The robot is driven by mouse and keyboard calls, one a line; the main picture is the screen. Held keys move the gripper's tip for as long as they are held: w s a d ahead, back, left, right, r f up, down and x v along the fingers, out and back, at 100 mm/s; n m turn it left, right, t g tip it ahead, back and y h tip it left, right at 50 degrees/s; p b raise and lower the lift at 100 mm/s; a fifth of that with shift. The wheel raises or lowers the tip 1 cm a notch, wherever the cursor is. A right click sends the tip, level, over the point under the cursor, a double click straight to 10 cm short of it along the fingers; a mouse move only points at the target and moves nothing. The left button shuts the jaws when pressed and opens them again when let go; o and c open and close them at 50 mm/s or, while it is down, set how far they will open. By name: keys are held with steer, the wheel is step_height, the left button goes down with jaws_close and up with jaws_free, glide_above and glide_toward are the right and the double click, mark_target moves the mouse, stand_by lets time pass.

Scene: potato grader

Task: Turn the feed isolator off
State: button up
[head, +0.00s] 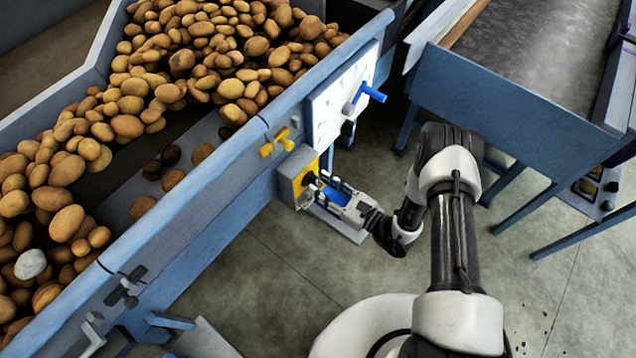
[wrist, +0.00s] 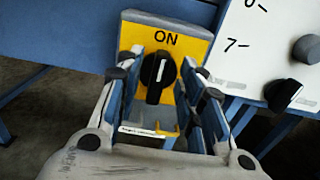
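The feed isolator is a grey box with a yellow plate (head: 299,180) on the blue side of the grader. In the wrist view its yellow plate (wrist: 190,45) reads "ON" at the top. Its black rotary knob (wrist: 158,72) stands nearly upright, its grip tilted slightly, with a pale mark. My gripper (head: 318,183) is at the front of the isolator. In the wrist view my gripper (wrist: 163,65) is open, one finger on each side of the knob, with gaps visible. Whether a fingertip touches the knob cannot be told. The plate's lower part is partly hidden by the fingers.
A white panel (head: 340,98) with a blue handle (head: 371,92) and a dark knob is just beside the isolator. A yellow valve-like handle (head: 278,142) is above it. Potatoes (head: 215,50) fill the hopper. A blue table (head: 510,95) stands right; floor between is clear.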

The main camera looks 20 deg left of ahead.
mark_target(312, 181)
steer(key=shift+x, duration=1.15)
steer(key=shift+c, duration=0.5)
jaws_close()
